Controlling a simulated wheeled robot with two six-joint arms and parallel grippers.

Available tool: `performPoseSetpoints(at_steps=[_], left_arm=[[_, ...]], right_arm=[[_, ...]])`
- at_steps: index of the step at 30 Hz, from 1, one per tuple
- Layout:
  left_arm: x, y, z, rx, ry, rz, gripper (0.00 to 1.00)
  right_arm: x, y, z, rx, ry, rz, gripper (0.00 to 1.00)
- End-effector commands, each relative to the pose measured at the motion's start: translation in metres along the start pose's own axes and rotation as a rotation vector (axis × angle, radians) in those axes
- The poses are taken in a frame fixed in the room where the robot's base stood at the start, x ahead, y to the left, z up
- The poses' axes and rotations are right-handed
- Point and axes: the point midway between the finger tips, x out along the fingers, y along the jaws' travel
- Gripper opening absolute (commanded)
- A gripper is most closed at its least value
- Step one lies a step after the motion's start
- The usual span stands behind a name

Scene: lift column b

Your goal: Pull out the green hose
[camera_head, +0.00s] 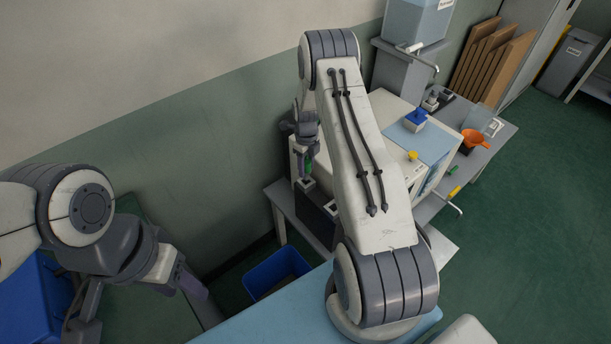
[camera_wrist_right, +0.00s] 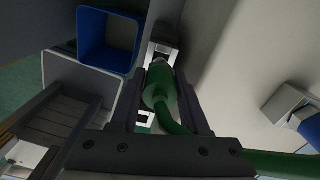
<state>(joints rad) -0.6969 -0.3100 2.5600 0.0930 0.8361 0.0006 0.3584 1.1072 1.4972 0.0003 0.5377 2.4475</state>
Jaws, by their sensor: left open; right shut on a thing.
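The green hose (camera_wrist_right: 178,120) has a thick green end with a silver tip in the right wrist view, and it bends away to the lower right. My right gripper (camera_wrist_right: 158,92) is shut on this green end, one dark finger on each side. The silver tip points at a pale fitting (camera_wrist_right: 162,48); I cannot tell whether it is seated in it. In the head view my right gripper (camera_head: 306,160) is beside the white cabinet, with a bit of green between its fingers. My left gripper (camera_head: 190,284) is open and empty at the lower left, well apart from the hose.
A blue bin (camera_head: 277,272) stands on the floor below the grey bench. The white cabinet (camera_head: 388,112) carries a light blue mat (camera_head: 428,140) with a blue item. An orange funnel (camera_head: 474,138) stands to the right. Green floor is free at the right. The wall is close behind my right gripper.

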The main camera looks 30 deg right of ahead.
Motion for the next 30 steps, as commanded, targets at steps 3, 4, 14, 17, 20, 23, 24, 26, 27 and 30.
performPoseSetpoints(at_steps=[3,4,14,17,20,23,24,26,27,30], left_arm=[[-0.005,0.000,0.000,0.000,0.000,0.000,0.50],[-0.006,0.001,0.000,0.000,0.000,0.000,0.50],[-0.017,0.001,-0.001,-0.001,0.000,0.000,0.50],[-0.020,0.001,-0.001,-0.001,0.000,0.000,0.50],[-0.023,0.002,-0.001,-0.001,0.000,0.000,0.50],[-0.026,0.002,-0.001,-0.001,0.000,0.000,0.50],[-0.027,0.002,-0.002,-0.001,0.000,0.000,0.50],[-0.029,0.002,-0.002,-0.001,0.000,0.000,0.50],[-0.030,0.002,-0.002,-0.002,0.000,0.000,0.50],[-0.034,0.002,-0.002,-0.002,0.000,0.000,0.50]], right_arm=[[-0.008,0.000,0.000,0.000,0.000,0.000,0.00],[-0.009,0.000,0.000,0.000,0.000,0.000,0.00],[-0.026,0.000,0.000,0.000,-0.001,-0.001,0.00],[-0.031,0.000,0.000,0.000,-0.001,-0.001,0.00],[-0.036,0.000,0.000,0.000,-0.001,-0.001,0.00],[-0.041,0.000,0.000,0.000,-0.001,-0.001,0.00],[-0.043,0.000,0.000,0.000,-0.001,-0.001,0.00],[-0.046,0.000,0.000,0.000,-0.001,-0.001,0.00],[-0.048,0.000,0.000,0.000,-0.001,-0.001,0.00],[-0.053,0.000,0.000,0.000,-0.001,-0.001,0.00]])
